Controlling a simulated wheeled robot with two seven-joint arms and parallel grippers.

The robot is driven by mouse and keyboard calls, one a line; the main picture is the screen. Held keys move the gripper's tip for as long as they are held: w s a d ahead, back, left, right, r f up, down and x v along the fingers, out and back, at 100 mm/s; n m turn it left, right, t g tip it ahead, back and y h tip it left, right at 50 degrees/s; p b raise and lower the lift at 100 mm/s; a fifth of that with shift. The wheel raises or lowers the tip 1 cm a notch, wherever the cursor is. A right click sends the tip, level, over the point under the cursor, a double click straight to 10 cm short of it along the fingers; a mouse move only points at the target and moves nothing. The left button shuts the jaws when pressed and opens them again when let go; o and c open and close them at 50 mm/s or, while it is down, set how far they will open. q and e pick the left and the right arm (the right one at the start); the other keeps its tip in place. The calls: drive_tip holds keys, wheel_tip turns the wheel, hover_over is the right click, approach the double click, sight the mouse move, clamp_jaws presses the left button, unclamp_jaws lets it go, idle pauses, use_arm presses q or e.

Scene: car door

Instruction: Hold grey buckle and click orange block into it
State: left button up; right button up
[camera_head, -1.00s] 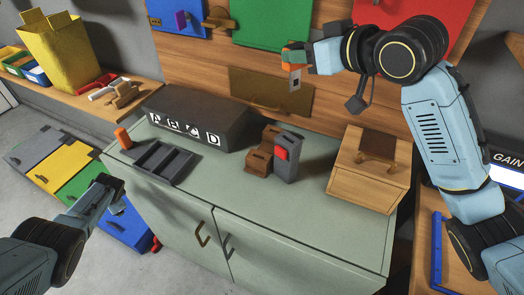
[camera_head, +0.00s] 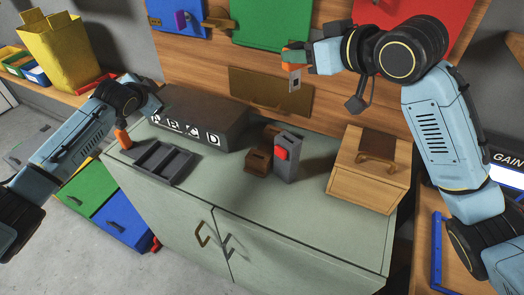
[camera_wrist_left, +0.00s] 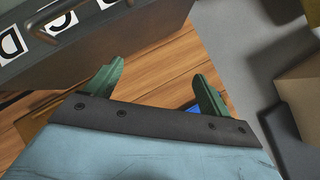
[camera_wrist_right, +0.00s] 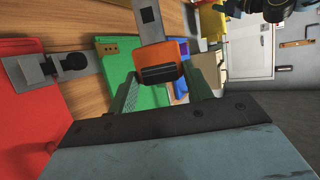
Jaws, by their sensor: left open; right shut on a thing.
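The grey buckle (camera_head: 289,168), an upright box with a red button, stands on the pale green cabinet top beside small brown blocks. My right gripper (camera_head: 298,58) is shut on the orange block (camera_wrist_right: 168,52), held high in front of the wooden wall panel. A grey metal tongue (camera_wrist_right: 149,20) sticks out of the block. My left gripper (camera_wrist_left: 160,72) is open, with nothing between its green fingers. In the head view it is near the left end of the dark lettered box, well left of the buckle; its fingertips are hard to make out there.
The dark lettered box (camera_head: 205,118) stands at the back of the cabinet top (camera_head: 240,195). A dark grey slotted tray (camera_head: 163,163) and an orange cylinder (camera_head: 123,139) are at the left. A wooden box (camera_head: 366,181) stands right. The front middle of the top is clear.

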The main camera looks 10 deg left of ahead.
use_arm(q)
drive_tip(key=s+d+f+h, duration=0.2)
drive_tip(key=s+d+h, duration=0.1)
drive_tip(key=d, duration=0.7)
drive_tip(key=s+d+f+h, duration=0.15)
drive_tip(key=s+d, duration=0.25)
drive_tip(key=d, duration=0.6)
drive_tip(key=g+h, duration=0.1)
drive_tip(key=h, duration=0.4)
approach(292, 142)
drive_tip(key=shift+n, duration=0.4)
drive_tip(key=x, duration=0.7)
drive_tip(key=a+f+x, duration=0.1)
drive_tip(key=x, duration=0.3)
drive_tip(key=shift+w+d+f, duration=0.1)
drive_tip(key=shift+w+d, duration=0.1)
drive_tip(key=shift+w, duration=0.2)
drive_tip(key=shift+c, duration=0.4)
drive_tip(key=c, duration=1)
drive_tip(key=o, duration=1.1)
drive_tip(key=shift+s, duration=0.1)
